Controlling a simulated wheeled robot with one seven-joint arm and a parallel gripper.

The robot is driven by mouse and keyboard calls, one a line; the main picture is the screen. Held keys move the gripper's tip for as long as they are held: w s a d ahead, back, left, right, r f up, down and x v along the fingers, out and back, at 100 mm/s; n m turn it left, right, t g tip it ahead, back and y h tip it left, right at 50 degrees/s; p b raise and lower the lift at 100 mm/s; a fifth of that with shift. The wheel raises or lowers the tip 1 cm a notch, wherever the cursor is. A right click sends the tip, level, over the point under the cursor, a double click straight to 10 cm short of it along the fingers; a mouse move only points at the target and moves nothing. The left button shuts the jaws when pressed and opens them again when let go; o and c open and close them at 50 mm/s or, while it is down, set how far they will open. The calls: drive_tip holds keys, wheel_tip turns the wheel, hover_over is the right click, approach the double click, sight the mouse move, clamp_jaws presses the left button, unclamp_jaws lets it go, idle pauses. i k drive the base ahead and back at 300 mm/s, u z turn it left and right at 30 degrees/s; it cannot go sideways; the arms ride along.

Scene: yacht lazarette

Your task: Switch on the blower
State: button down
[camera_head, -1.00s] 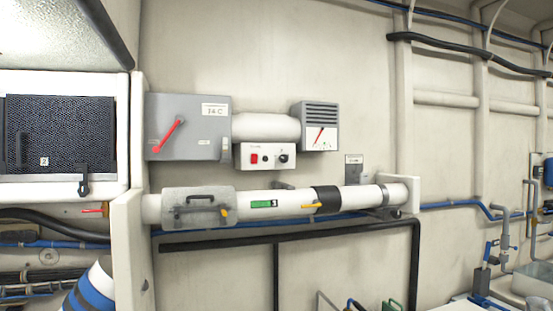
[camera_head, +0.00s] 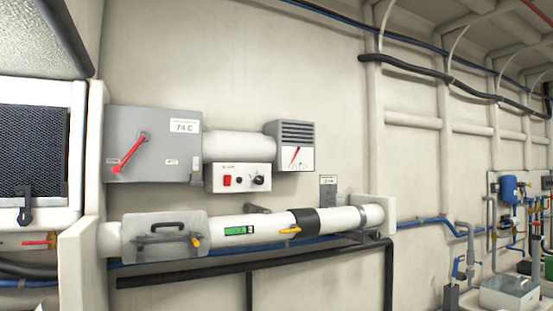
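A white control box (camera_head: 240,178) is on the wall, below a white cylinder (camera_head: 239,146). A red rocker switch (camera_head: 227,181) is at its left, with a small dark round part in the middle and a black knob (camera_head: 258,180) at its right. The labels on the box are too small to read. To the left is a grey box (camera_head: 153,144) with a red lever slanting down to the left and a "74 C" label. To the right is a grey vented gauge (camera_head: 295,146) with a red needle. My gripper is not in view.
A white horizontal pipe (camera_head: 268,227) with a grey hatch plate (camera_head: 165,238), a green display and a yellow lever runs below. A dark rail (camera_head: 215,272) lies under it. Blue pumps and hoses (camera_head: 509,190) are at the far right. Bare wall lies above the boxes.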

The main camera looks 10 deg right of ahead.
sight(227, 181)
drive_tip(key=u, duration=0.55)
drive_tip(key=i, duration=0.75)
drive_tip(key=u, duration=0.45)
